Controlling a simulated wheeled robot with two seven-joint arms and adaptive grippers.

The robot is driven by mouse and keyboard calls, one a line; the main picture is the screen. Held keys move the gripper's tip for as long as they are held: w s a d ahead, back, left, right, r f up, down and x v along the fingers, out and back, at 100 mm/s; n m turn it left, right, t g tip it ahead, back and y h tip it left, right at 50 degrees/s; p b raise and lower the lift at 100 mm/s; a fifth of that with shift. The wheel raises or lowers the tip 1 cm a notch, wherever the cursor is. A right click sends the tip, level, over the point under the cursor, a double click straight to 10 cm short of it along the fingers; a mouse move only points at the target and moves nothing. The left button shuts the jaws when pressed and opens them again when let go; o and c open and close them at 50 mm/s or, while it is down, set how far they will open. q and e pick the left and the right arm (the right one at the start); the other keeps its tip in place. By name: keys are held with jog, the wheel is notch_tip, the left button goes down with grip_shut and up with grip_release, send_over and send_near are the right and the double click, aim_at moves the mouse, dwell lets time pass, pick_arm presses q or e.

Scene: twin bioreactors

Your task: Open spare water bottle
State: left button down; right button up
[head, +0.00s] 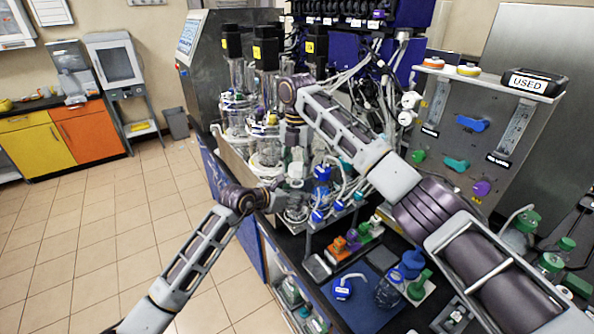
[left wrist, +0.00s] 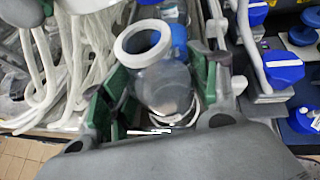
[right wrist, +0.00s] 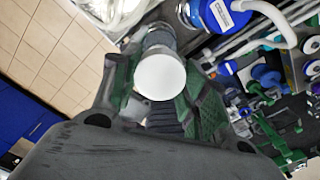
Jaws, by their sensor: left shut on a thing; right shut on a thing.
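The spare water bottle (left wrist: 165,88) is a clear bottle with a white-rimmed neck. In the left wrist view its mouth is uncovered and the bottle stands between the green-padded fingers of my left gripper (left wrist: 160,100), which is shut on it. My right gripper (right wrist: 160,98) is shut on a round white cap (right wrist: 160,75), seen face-on in the right wrist view. In the head view the white cap (head: 296,170) is above my left gripper (head: 281,198), apart from the bottle. My right gripper (head: 297,154) is partly hidden among the glassware there.
Bioreactor vessels (head: 265,125) with tubing crowd close behind both grippers. Blue-capped bottles (head: 321,190) stand just right. A blue-lidded jar (head: 342,289) and coloured blocks (head: 352,240) are on the black bench nearer me. Open tiled floor (head: 100,230) lies to the left.

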dwell(0.3)
pick_arm(q)
jog(key=shift+c, duration=1.6)
grip_release()
jog(key=shift+a+r, duration=0.1)
jog(key=shift+a, duration=0.05)
jog(key=v, duration=1.1)
jog(key=shift+s+a, duration=0.15)
jog(key=shift+s, duration=0.2)
